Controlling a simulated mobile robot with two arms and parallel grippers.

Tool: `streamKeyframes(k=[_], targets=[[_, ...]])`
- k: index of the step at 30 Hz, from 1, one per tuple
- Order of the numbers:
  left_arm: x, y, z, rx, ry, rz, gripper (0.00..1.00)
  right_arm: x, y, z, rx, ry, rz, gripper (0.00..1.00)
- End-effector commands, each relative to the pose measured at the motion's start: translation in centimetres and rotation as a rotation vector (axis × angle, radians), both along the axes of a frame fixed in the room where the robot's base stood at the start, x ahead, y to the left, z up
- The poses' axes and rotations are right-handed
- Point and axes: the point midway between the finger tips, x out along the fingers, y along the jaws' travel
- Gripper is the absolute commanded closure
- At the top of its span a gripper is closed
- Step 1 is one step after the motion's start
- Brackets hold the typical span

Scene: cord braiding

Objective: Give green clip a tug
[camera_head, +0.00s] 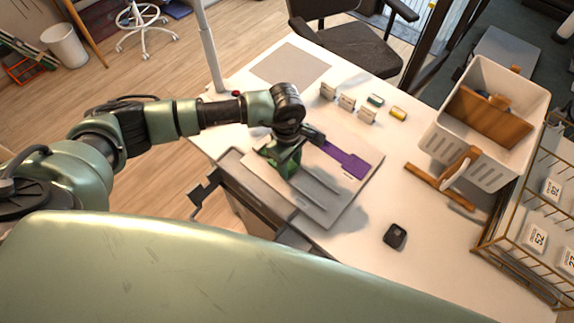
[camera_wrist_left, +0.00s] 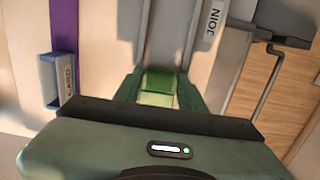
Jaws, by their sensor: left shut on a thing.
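My left gripper (camera_head: 282,160) reaches down over a pale board (camera_head: 345,195) on the white table, near the board's left part. In the left wrist view its two green fingers (camera_wrist_left: 158,76) are closed on the sides of the green clip (camera_wrist_left: 158,90), which shows as a small bright green block between them. The clip sits at the near end of a grey strip or channel (camera_wrist_left: 168,28). In the head view the clip cannot be told apart from the green gripper. My right gripper is not in view.
Small tags (camera_head: 347,101) stand behind the board. A white bin (camera_head: 458,152), a wire rack (camera_head: 520,225) and a small black object (camera_head: 395,236) are to the right.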

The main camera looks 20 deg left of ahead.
Motion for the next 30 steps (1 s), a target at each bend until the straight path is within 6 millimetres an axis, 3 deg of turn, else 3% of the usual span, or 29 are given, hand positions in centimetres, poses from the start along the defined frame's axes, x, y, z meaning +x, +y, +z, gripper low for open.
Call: streamKeyframes(k=[30], targets=[[-0.23,-0.6,-0.1,-0.008,0.002,-0.004,1.0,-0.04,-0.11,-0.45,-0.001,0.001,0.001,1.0]])
